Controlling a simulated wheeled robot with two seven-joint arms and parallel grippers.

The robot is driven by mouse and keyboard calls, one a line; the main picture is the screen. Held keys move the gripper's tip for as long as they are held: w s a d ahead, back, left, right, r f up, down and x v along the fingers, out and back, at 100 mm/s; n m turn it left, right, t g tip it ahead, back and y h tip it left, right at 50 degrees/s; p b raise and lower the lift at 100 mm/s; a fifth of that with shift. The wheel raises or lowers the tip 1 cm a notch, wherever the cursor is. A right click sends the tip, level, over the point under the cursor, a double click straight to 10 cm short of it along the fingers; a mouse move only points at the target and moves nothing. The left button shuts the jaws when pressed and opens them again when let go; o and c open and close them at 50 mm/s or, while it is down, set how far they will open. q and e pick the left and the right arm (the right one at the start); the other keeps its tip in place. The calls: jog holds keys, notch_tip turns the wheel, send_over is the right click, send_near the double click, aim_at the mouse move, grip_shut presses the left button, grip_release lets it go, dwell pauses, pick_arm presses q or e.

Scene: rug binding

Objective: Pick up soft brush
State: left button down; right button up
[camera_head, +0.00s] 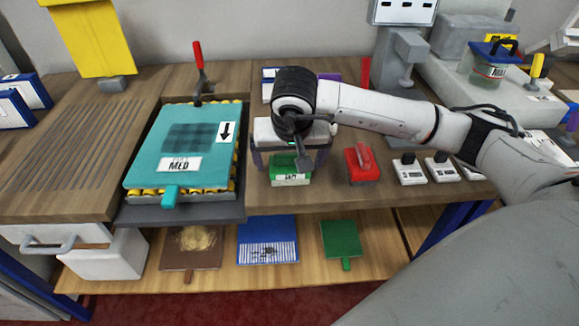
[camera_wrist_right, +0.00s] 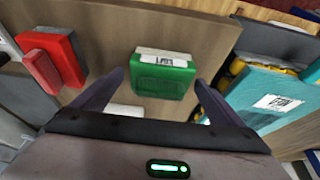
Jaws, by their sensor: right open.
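A green block-shaped brush (camera_head: 291,172) with a white label lies on the wooden bench near its front edge. I take it for the soft brush; its label is too small to read surely. My right gripper (camera_head: 289,160) is right over it, open, one finger on each side, and hides part of its top. In the right wrist view the green brush (camera_wrist_right: 161,79) lies ahead between the two open fingers (camera_wrist_right: 160,88), with no clear contact. My left gripper is not in view.
A red brush (camera_head: 363,165) lies to the right, then several small white devices (camera_head: 410,170). A teal board (camera_head: 180,150) on a dark tray stands to the left. A lower shelf holds brown, blue and green panels (camera_head: 340,238). Bare bench shows around the green brush.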

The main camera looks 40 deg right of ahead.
aim_at(289, 154)
jog(key=c, duration=1.2)
notch_tip(289, 154, up, 10)
jog(key=shift+r+b, duration=0.1)
jog(key=shift+b, duration=0.25)
jog(key=shift+c, duration=0.2)
